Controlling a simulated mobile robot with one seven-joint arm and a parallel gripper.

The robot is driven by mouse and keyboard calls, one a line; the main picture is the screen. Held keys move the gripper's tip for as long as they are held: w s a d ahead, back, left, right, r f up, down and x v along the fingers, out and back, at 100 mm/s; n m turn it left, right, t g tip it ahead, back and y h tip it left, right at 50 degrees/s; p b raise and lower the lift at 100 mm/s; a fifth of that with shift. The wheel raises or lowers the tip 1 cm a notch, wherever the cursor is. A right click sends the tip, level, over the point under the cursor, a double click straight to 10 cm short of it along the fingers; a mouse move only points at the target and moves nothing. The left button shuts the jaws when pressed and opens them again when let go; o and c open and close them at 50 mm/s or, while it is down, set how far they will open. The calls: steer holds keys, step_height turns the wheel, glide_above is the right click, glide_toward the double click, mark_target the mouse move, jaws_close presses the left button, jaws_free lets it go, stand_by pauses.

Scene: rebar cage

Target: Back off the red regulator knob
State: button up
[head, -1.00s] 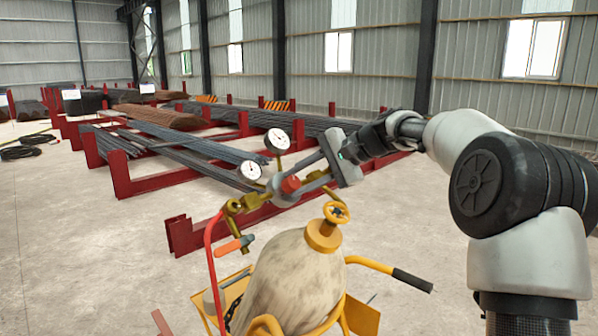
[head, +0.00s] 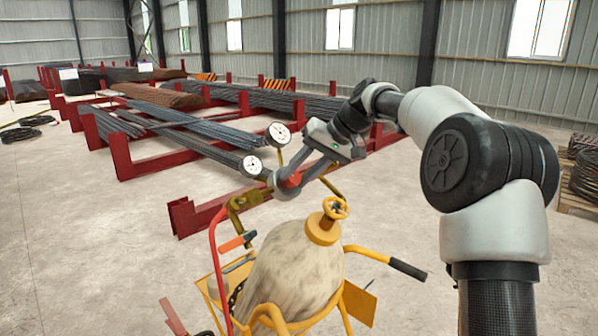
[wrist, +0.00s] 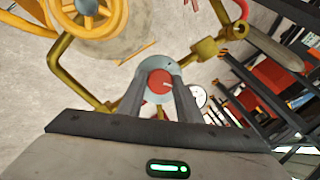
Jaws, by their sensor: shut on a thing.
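The red regulator knob (head: 293,181) sits on the brass regulator at the top of the gas cylinder (head: 297,264). My gripper (head: 289,177) reaches down to it from the upper right. In the wrist view the knob (wrist: 160,83) shows as a red disc with a pale mark, in a grey round housing. The two grey fingers of my gripper (wrist: 160,96) stand on either side of the knob and are shut on it. In the head view the fingers hide part of the knob and regulator body.
Two white-faced gauges (head: 278,133) stand close beside my gripper. A yellow valve handwheel (head: 335,208) tops the cylinder. A red hose (head: 216,262) hangs on the left. The yellow cart's handle (head: 384,260) juts right. Red racks (head: 152,165) with steel bars stand behind.

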steer(key=n+h, duration=0.1)
steer(key=n, duration=0.3)
steer(key=shift+a+r, duration=0.1)
steer(key=shift+a, duration=0.05)
steer(key=n+t+h+b, duration=0.1)
steer(key=n, duration=0.2)
steer(key=shift+s+a+b, duration=0.1)
steer(key=shift+b, duration=0.2)
steer(key=n+t+h+b, duration=0.1)
steer(key=n+b, duration=0.1)
steer(key=n, duration=0.2)
steer(key=shift+s+a+n+t+h+b, duration=0.1)
steer(key=shift+n+t+h+b, duration=0.35)
steer(key=shift+n+b, duration=0.9)
steer(key=shift+n, duration=0.45)
steer(key=o, duration=1)
steer(key=shift+o, duration=0.2)
